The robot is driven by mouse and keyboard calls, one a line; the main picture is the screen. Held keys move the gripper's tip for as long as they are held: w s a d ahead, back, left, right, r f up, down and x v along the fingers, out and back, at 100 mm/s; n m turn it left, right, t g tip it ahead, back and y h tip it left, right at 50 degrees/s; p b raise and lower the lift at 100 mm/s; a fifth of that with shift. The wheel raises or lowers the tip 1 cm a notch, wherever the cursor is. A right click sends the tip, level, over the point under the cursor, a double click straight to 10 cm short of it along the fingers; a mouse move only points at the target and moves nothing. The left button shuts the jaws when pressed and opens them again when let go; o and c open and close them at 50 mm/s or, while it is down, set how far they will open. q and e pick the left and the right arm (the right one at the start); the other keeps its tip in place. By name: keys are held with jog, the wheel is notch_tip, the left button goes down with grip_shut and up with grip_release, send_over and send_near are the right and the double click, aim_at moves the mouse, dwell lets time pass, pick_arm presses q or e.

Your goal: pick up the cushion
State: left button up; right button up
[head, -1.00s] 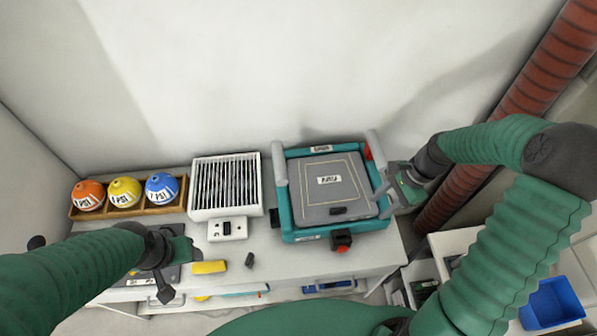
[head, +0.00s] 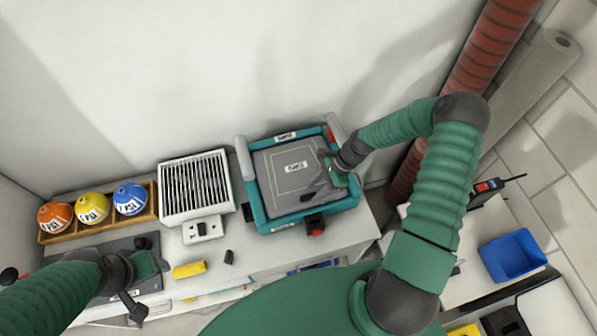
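A grey square pad (head: 284,174) with a thin outline and a white label, which I take to be the cushion, lies inside a teal frame (head: 258,211) on the white table. My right gripper (head: 321,174) comes in from the right over the pad's right edge. Its fingers look spread, and I see nothing held between them. It hides part of the pad's right side; contact with the pad cannot be told. My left gripper (head: 148,272) is at the lower left, over a dark grey panel (head: 103,253) on the table; its finger opening is unclear.
A wooden tray (head: 96,223) with orange, yellow and blue balls stands at the left. A white slatted box (head: 194,187) is left of the teal frame. A yellow block (head: 189,269) lies near the front edge. A blue bin (head: 513,255) is at the right.

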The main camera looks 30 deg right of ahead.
aim_at(309, 194)
jog(key=x, duration=0.2)
jog(key=shift+w+a+f, duration=0.15)
jog(key=shift+f, duration=0.1)
jog(key=shift+a+f, duration=0.2)
jog(key=shift+a, duration=0.05)
jog(key=shift+w+a, duration=0.1)
jog(key=shift+a, duration=0.25)
jog(key=shift+a+r, duration=0.1)
jog(key=shift+c, duration=1.3)
jog(key=c, duration=0.5)
jog(key=shift+d, duration=0.45)
grip_shut()
pick_arm(q)
jog(key=shift+s+a+r, duration=0.1)
jog(key=shift+a+r, duration=0.05)
jog(key=shift+r, duration=0.4)
jog(key=shift+a, duration=0.1)
pick_arm(e)
jog(key=shift+a, duration=0.15)
